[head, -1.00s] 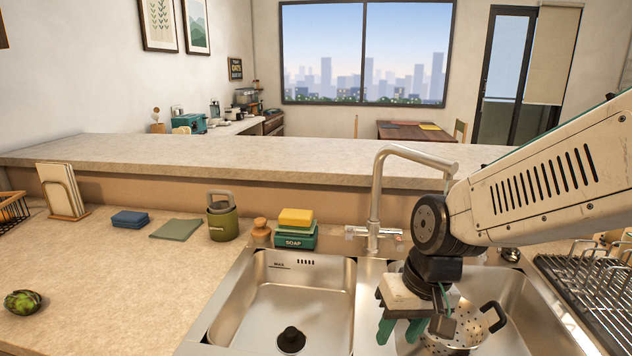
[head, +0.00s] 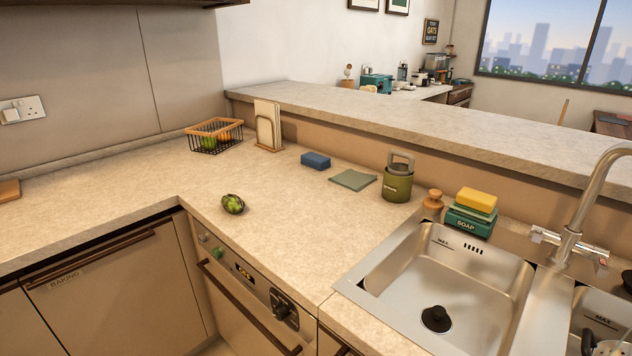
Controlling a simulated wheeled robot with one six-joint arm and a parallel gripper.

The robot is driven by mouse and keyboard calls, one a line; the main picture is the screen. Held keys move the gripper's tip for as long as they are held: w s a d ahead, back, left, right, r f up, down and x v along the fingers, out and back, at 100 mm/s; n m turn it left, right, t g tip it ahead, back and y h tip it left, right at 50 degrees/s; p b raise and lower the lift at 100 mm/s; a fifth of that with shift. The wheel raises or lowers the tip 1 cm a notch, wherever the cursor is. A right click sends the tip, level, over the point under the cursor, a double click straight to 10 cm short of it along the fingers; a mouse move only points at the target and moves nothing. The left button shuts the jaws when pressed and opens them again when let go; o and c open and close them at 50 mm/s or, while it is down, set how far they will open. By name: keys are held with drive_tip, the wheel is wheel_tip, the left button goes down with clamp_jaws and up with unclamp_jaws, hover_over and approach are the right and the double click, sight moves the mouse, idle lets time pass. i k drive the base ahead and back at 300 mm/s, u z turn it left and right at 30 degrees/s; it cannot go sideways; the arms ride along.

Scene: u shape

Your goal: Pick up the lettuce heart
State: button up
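A small green and dark mottled vegetable (head: 233,204), which looks like the lettuce heart, lies on the beige counter (head: 270,235) near its front edge, left of the sink. Nothing touches it and the counter around it is bare. My gripper does not show in the current head view.
A wire basket (head: 213,136) with produce, a rack of boards (head: 268,126), a blue sponge (head: 315,160), a folded cloth (head: 353,180) and a green canister (head: 398,180) stand behind. The sink (head: 440,285), soap box (head: 470,221) and tap (head: 590,205) are at right.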

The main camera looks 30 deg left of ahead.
sight(233, 203)
drive_tip(key=k, duration=0.5)
drive_tip(key=u, duration=2.4)
drive_tip(key=i, duration=2.05)
drive_tip(key=z, duration=1.5)
